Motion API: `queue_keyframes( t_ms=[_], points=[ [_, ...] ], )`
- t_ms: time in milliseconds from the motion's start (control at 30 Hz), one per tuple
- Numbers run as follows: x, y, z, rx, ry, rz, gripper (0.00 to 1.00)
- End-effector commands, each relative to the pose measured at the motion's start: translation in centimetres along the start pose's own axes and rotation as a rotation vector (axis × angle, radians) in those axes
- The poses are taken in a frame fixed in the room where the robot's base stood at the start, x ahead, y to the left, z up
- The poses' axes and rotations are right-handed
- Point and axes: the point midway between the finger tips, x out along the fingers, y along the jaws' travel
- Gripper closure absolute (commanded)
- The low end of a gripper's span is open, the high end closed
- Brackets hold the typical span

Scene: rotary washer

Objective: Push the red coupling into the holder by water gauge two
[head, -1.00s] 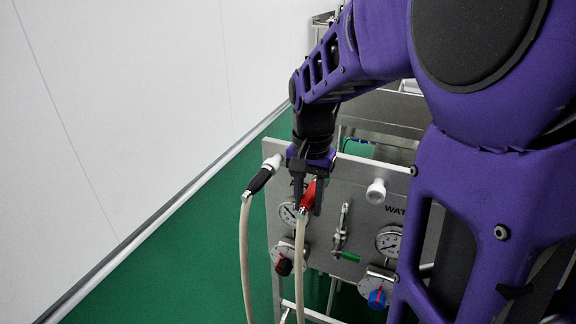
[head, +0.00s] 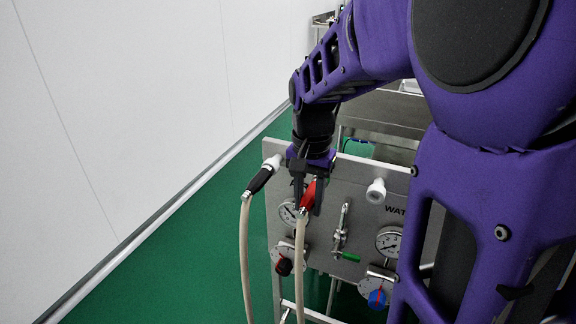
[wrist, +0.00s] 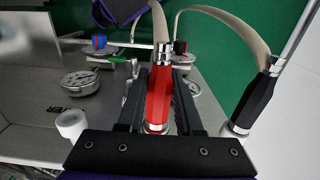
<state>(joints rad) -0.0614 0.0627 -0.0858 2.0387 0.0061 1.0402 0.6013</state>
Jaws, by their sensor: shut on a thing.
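The red coupling (head: 309,195) with a beige hose is between the fingers of my gripper (head: 308,198), which is shut on it. In the wrist view the red coupling (wrist: 158,95) lies lengthwise between the two dark fingers (wrist: 160,100), its hose leading off at the top. A white round holder (head: 376,191) sticks out of the steel panel to the right of my gripper, above a gauge (head: 389,241). It also shows in the wrist view (wrist: 70,124) at the lower left, empty. My gripper is in front of the panel's left part, apart from this holder.
A black coupling (head: 260,180) with its own hose sits in the white holder at the panel's left edge. A left gauge (head: 288,213), a valve with a green handle (head: 346,256), a red-and-black knob (head: 284,266) and a blue knob (head: 377,298) are on the panel (head: 340,180).

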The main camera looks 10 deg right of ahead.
Motion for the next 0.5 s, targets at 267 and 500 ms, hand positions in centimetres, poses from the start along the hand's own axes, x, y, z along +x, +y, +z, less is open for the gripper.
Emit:
queue_keyframes(
  t_ms=[267,500],
  points=[
    [-0.1,-0.1,0.7,-0.002,0.0,-0.001,1.0],
    [-0.1,-0.1,2.0,-0.002,0.0,-0.001,1.0]
  ],
)
